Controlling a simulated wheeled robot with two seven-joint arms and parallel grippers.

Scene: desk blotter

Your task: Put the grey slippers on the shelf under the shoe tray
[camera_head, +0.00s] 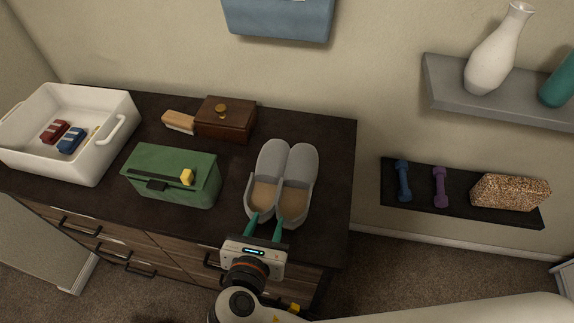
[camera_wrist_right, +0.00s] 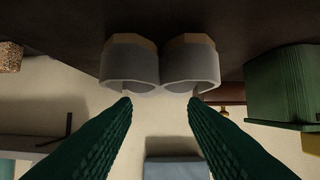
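The grey slippers (camera_head: 283,175) stand side by side at the right part of the dark dresser top, with their tan insoles toward me. They also show in the wrist view (camera_wrist_right: 160,68). My right gripper (camera_head: 265,218) is at their near ends, its two teal fingers pointing at them. In the wrist view the fingers (camera_wrist_right: 160,102) are spread with nothing between their tips; whether they touch the slippers I cannot tell. A low black shelf (camera_head: 460,212) on the right holds dumbbells and a speckled bag. I cannot identify a shoe tray. My left gripper is out of view.
A green box (camera_head: 172,175) stands left of the slippers, with a brown wooden box (camera_head: 226,119) and a brush (camera_head: 179,122) behind. A white bin (camera_head: 110,150) is at the far left. A grey upper shelf (camera_head: 440,85) holds a white vase (camera_head: 495,55) and a teal one.

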